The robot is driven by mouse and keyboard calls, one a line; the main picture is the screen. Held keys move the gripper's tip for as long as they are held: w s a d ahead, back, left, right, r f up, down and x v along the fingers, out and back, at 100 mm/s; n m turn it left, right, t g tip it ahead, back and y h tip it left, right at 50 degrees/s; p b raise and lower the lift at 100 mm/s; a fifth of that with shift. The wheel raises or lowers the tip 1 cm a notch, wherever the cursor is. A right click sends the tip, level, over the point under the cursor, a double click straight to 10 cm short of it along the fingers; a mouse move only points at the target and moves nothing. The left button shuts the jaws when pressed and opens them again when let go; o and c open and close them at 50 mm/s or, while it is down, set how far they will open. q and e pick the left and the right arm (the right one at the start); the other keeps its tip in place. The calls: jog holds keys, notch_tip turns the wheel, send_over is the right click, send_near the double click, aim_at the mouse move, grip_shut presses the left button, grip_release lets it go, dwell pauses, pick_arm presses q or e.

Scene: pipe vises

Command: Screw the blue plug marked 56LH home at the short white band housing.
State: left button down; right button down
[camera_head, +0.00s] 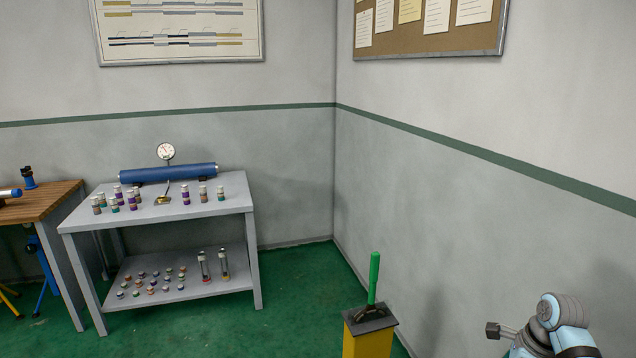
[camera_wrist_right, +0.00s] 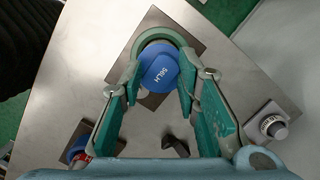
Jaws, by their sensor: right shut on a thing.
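In the right wrist view, my right gripper (camera_wrist_right: 160,62) is shut on the round blue plug (camera_wrist_right: 160,68), whose white marking reads 56LH. The green fingers hold it from both sides, above or at a dark square plate (camera_wrist_right: 152,22) on a grey metal surface. Whether the plug touches anything beneath it cannot be told. I cannot make out a short white band housing for certain. A blue cylinder with a pale band (camera_head: 10,193), cut by the left edge of the head view, lies on the wooden bench. My left gripper is not in view.
A grey table (camera_head: 232,193) carries a long blue cylinder (camera_head: 185,172), a gauge (camera_head: 165,151) and several small banded pieces. A yellow post (camera_head: 366,342) with a green handle (camera_head: 374,278) stands right of it. In the wrist view, a grey block with a knob (camera_wrist_right: 272,127) sits at right.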

jog(key=n+b, duration=0.1)
jog(key=n, duration=0.1)
jog(key=n+g+b, duration=0.1)
jog(key=n+b, duration=0.2)
jog(key=n, duration=0.2)
jog(key=shift+f, duration=0.25)
jog(key=n+g, duration=0.1)
jog(key=n, duration=0.2)
jog(key=shift+r, duration=0.2)
jog(key=c, duration=1.9)
grip_release()
jog(key=shift+n, duration=0.3)
grip_shut()
jog(key=n, duration=0.4)
jog(key=shift+n+g, duration=0.4)
